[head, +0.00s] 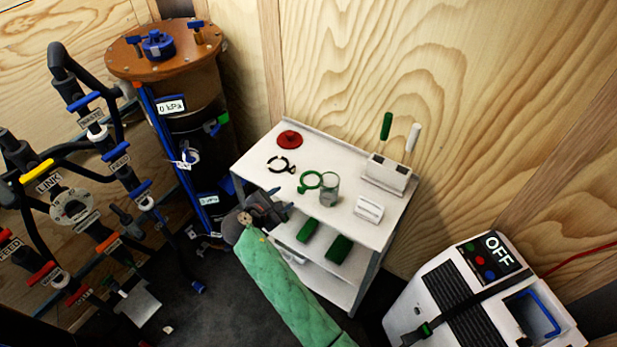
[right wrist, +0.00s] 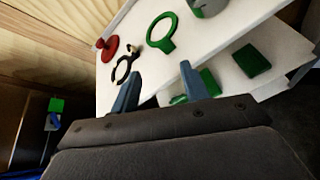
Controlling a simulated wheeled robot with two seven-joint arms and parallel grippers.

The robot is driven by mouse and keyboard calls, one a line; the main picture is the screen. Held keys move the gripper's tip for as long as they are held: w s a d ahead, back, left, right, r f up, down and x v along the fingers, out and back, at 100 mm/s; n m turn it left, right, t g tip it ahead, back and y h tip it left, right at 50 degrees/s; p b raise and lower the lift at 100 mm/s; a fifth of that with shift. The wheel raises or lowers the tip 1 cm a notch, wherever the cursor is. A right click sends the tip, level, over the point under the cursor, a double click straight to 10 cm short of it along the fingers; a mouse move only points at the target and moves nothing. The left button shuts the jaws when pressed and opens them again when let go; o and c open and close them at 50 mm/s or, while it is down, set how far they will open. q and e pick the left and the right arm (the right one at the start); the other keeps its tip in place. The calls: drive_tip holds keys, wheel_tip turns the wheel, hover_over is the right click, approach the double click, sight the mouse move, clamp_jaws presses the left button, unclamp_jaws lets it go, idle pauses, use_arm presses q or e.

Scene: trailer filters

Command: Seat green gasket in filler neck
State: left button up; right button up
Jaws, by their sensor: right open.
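The green gasket (head: 311,180) is a ring with a small tab, lying flat on the white cart's top shelf, beside a clear glass jar. It also shows in the right wrist view (right wrist: 161,33), beyond my fingertips and apart from them. My right gripper (head: 284,203) is at the cart's near left edge, open and empty; its two blue-grey fingers show apart in the right wrist view (right wrist: 158,82). A tall tank with a brown lid (head: 128,62) and a blue cap (head: 157,45) stands at the back left; I cannot tell whether the filler neck is there. My left gripper is not in view.
The cart top (head: 258,150) also holds a red disc (head: 290,139), a black clamp ring (head: 281,165), the jar (head: 329,188), a white block (head: 369,208) and a tool holder (head: 386,175). Green pads (head: 339,249) lie on the shelf below. Pipes crowd the left; a white machine (head: 470,290) stands right.

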sight(300, 189)
drive_tip(key=d+n, duration=0.1)
drive_tip(key=n, duration=0.1)
drive_tip(key=w+n+p, duration=0.1)
drive_tip(key=w+d+n, duration=0.1)
drive_tip(key=n, duration=0.1)
drive_tip(key=shift+w+d+f+n+h+p, duration=0.15)
drive_tip(key=shift+d+n+h+p, duration=0.15)
drive_tip(key=shift+d+p, duration=0.05)
drive_tip(key=p+x, duration=0.2)
drive_tip(key=x, duration=0.1)
drive_tip(key=shift+d+f, duration=0.25)
drive_tip(key=shift+w+d+f, duration=0.2)
drive_tip(key=shift+w+f, duration=0.1)
clamp_jaws()
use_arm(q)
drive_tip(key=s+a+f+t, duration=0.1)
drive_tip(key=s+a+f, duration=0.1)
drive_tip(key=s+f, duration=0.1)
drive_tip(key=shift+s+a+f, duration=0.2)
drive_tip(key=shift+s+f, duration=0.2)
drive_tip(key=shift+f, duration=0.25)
use_arm(e)
drive_tip(key=shift+r, duration=0.1)
